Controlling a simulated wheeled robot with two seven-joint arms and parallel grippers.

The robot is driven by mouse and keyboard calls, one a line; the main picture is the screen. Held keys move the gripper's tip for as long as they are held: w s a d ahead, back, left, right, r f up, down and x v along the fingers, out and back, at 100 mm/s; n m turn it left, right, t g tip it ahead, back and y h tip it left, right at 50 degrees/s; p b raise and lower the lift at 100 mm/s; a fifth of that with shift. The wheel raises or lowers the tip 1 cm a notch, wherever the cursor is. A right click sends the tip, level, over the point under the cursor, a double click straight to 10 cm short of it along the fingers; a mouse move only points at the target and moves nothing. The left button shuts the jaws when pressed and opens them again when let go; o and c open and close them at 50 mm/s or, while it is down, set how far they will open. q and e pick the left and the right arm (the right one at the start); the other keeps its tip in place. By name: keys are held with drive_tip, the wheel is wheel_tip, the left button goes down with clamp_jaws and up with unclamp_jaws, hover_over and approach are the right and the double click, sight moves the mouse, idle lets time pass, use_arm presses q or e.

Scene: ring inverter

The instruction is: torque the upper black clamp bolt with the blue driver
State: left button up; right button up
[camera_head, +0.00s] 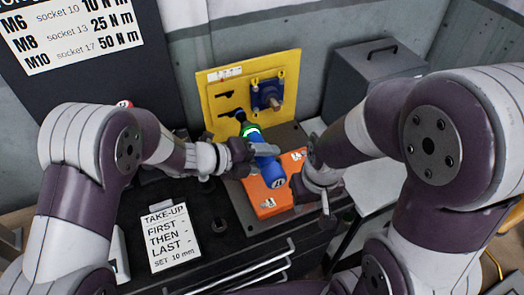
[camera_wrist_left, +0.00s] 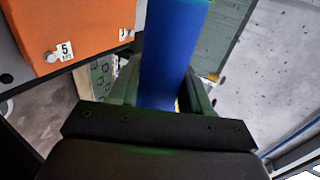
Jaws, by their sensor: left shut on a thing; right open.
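The blue driver (camera_head: 267,166) has a glowing green ring and a dark nose pointing up and left at the yellow plate (camera_head: 288,62). My left gripper (camera_head: 263,149) is shut around its body; the left wrist view shows the blue body (camera_wrist_left: 172,55) between the fingers (camera_wrist_left: 160,95). The driver's nose overlaps the plate's lower left area; I cannot tell whether it touches a bolt. Dark shapes sit one above the other on the plate's left; the upper one (camera_head: 228,94) is clear of the driver, but I cannot identify the clamp bolt. My right gripper (camera_head: 316,170) is open, right of the driver.
A blue block (camera_head: 266,93) with a brown shaft is on the plate's right. An orange box (camera_head: 268,203) with number labels lies below the driver. A grey case (camera_head: 372,80) stands back right. A take-up card (camera_head: 169,238) lies front left, and a torque chart (camera_head: 70,30) hangs behind.

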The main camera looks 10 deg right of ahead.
sight(242, 131)
use_arm(q)
drive_tip(key=shift+w, duration=0.2)
drive_tip(key=shift+w+a, duration=0.15)
drive_tip(key=shift+w, duration=0.65)
drive_tip(key=shift+w+a+r+p, duration=0.1)
drive_tip(key=shift+w+p, duration=0.1)
drive_tip(key=shift+w, duration=0.25)
drive_tip(key=shift+w+a+r+p, duration=0.1)
drive_tip(key=shift+w+p, duration=0.05)
drive_tip(key=shift+w, duration=0.25)
drive_tip(key=shift+w+a+f, duration=0.1)
drive_tip(key=shift+w+a, duration=0.05)
drive_tip(key=shift+w, duration=0.6)
drive_tip(key=shift+w+a+f, duration=0.1)
drive_tip(key=shift+w+a, duration=0.05)
drive_tip(key=shift+w, duration=0.6)
use_arm(e)
drive_tip(key=shift+w+r, duration=0.25)
drive_tip(key=shift+r, duration=0.2)
use_arm(q)
drive_tip(key=shift+w+a+r+p, duration=0.1)
drive_tip(key=shift+w+a+p, duration=0.1)
drive_tip(key=shift+w, duration=0.45)
drive_tip(key=shift+w+a+r+p, duration=0.1)
drive_tip(key=shift+w+p, duration=0.1)
drive_tip(key=shift+w, duration=0.45)
use_arm(e)
drive_tip(key=shift+r, duration=0.25)
